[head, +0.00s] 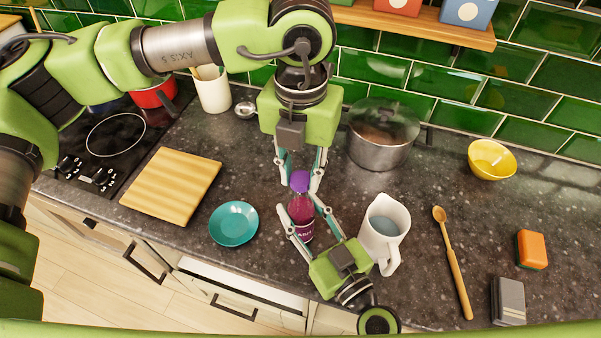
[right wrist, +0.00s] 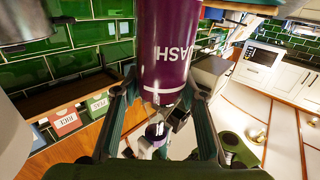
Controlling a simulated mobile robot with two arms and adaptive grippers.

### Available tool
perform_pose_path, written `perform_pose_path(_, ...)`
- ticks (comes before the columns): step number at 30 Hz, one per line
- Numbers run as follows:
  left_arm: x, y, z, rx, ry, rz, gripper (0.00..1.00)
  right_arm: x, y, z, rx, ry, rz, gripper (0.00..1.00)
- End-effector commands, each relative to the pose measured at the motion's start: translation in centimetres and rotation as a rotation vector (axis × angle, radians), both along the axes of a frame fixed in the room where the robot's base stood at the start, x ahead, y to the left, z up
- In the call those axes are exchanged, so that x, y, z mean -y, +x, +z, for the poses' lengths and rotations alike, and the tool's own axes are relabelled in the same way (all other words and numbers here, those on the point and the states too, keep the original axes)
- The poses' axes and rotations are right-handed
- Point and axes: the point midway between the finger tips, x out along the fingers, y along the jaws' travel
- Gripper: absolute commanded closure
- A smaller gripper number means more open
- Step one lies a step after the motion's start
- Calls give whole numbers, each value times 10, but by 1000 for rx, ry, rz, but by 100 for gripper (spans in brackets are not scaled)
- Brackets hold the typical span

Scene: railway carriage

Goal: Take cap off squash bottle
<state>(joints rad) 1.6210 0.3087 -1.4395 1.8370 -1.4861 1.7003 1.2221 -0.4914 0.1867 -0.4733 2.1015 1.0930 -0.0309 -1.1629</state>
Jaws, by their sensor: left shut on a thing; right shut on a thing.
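The squash bottle (head: 302,231) stands at the middle of the counter, with a dark purple label and pinkish upper part. Its purple cap (head: 299,180) is at the bottle's top; I cannot tell whether it is seated or loose. My left gripper (head: 300,184) reaches down from above and is shut on the cap. My right gripper (head: 303,214) comes from the front and is shut on the bottle's body. In the right wrist view the bottle (right wrist: 168,45) is between the fingers, with part of its lettering showing.
A white jug (head: 384,228) stands close right of my right gripper. A teal plate (head: 234,223) is to the left, with a wooden board (head: 172,186) beyond. A lidded pot (head: 380,152) stands behind. A wooden spoon (head: 454,265) lies further right.

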Motion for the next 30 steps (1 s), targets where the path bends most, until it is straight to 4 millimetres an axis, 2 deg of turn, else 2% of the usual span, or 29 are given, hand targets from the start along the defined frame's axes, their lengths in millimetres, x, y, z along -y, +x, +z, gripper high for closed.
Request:
perform_pose_path(11,0,0,3,1,0,0,100,0,0,0,1,-1,-1,100)
perform_pose_path(21,0,0,40,2,-1,0,100,0,0,0,1,-1,-1,100)
perform_pose_path(27,0,0,41,0,0,0,100,0,0,0,1,-1,-1,100)
perform_pose_path(28,0,0,41,0,0,0,100,0,0,0,1,-1,-1,59)
perform_pose_path(30,0,0,41,0,0,0,100,0,0,0,1,-1,-1,42)
